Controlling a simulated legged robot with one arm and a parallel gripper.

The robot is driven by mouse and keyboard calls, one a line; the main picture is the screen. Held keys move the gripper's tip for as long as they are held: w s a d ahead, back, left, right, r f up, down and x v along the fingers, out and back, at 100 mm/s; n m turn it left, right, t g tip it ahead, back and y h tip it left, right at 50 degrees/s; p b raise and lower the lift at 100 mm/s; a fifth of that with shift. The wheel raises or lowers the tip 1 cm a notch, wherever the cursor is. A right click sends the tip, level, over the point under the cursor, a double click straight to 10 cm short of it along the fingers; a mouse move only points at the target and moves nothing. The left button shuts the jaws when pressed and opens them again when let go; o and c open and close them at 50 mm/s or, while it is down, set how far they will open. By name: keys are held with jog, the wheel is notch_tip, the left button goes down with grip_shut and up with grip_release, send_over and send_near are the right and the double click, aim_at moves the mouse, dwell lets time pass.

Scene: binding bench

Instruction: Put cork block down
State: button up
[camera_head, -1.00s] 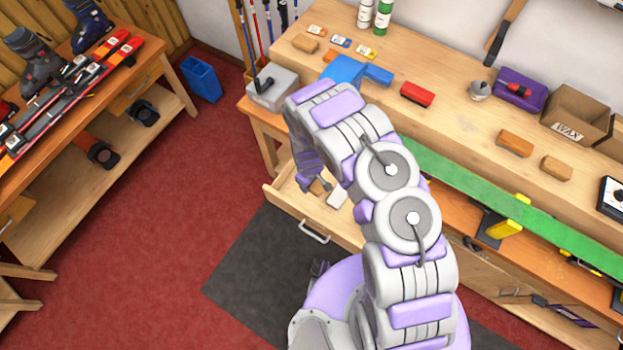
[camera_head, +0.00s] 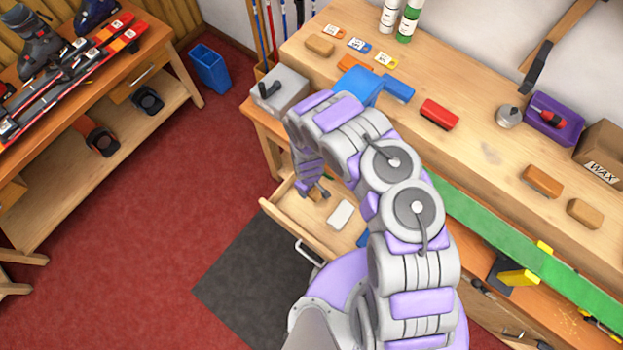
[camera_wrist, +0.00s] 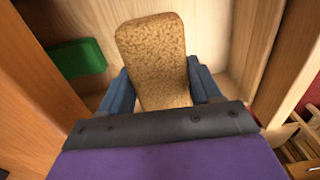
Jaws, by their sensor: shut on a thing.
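The cork block (camera_wrist: 152,60) is a speckled tan slab with rounded corners. In the wrist view it stands out between the two blue-grey fingers of my gripper (camera_wrist: 160,90), which are shut on it. In the head view my gripper (camera_head: 318,192) points down inside the open drawer (camera_head: 283,216) at the left end of the bench; a small brown patch shows at its fingertips. The pale drawer floor lies behind the block in the wrist view. I cannot tell whether the block touches it.
A green piece (camera_wrist: 76,58) lies in the drawer to the left of the block. A white block (camera_head: 341,214) lies in the drawer near my gripper. Drawer walls rise close on both sides.

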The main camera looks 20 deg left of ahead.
aim_at(310, 193)
notch_tip(310, 193, down, 5)
jog(key=b, duration=0.4)
jog(key=shift+a+f, duration=0.1)
jog(key=shift+f, duration=0.1)
jog(key=shift+d+f+b, duration=0.35)
jog(key=shift+d+b, duration=0.05)
jog(key=shift+b, duration=0.25)
jog(key=f+b, duration=0.3)
jog(key=shift+s+a+f, duration=0.1)
jog(key=shift+a+f, duration=0.15)
jog(key=shift+a, duration=0.15)
jog(key=shift+r, duration=0.1)
jog(key=shift+d, duration=0.25)
jog(key=o, duration=1)
notch_tip(310, 193, up, 12)
jog(key=p, duration=1.1)
jog(key=shift+a, duration=0.1)
jog(key=shift+r, duration=0.1)
